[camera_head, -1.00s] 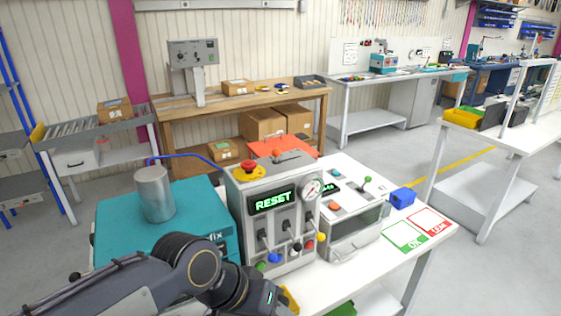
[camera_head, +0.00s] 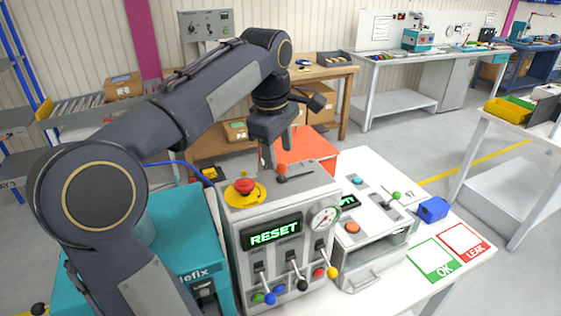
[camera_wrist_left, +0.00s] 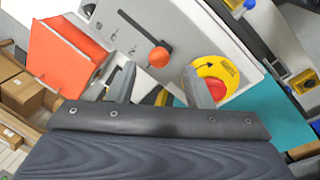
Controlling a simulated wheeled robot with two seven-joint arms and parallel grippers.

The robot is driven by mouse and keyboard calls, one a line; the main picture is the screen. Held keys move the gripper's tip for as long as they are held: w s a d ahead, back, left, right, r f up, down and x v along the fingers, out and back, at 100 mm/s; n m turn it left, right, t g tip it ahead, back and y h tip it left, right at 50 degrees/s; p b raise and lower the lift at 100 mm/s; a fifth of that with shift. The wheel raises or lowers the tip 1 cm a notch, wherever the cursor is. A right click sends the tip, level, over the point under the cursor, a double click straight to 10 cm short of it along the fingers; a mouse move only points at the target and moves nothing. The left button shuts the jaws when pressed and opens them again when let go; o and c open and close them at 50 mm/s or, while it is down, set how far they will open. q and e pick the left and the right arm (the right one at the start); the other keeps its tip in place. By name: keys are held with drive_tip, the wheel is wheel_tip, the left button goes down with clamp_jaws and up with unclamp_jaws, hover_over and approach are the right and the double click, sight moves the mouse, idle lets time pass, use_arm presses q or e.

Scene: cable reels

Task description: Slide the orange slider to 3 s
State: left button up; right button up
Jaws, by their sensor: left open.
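The orange slider (camera_head: 282,169) is a round knob on top of the grey control box (camera_head: 318,178). In the left wrist view the orange slider (camera_wrist_left: 159,57) sits at one end of a straight black slot (camera_wrist_left: 133,28) with small marks beside it, too small to read. My left gripper (camera_head: 271,155) points down over the box top, close to the knob. In the left wrist view my left gripper (camera_wrist_left: 159,72) is open and empty, its fingers appearing on either side of the knob; contact cannot be told. My right gripper is not in view.
A red emergency button on a yellow base (camera_head: 245,189) stands close to the slider. The box front has a RESET display (camera_head: 272,234), a gauge (camera_head: 325,218) and several levers. An orange-red panel (camera_head: 318,143) is behind. A white device (camera_head: 375,225) stands to the right.

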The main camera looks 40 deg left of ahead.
sight(281, 164)
use_arm(q)
drive_tip(key=shift+w+f, duration=0.2)
drive_tip(key=shift+f, duration=0.8)
drive_tip(key=shift+w+f, duration=0.15)
drive_tip(key=shift+f, duration=0.8)
clamp_jaws()
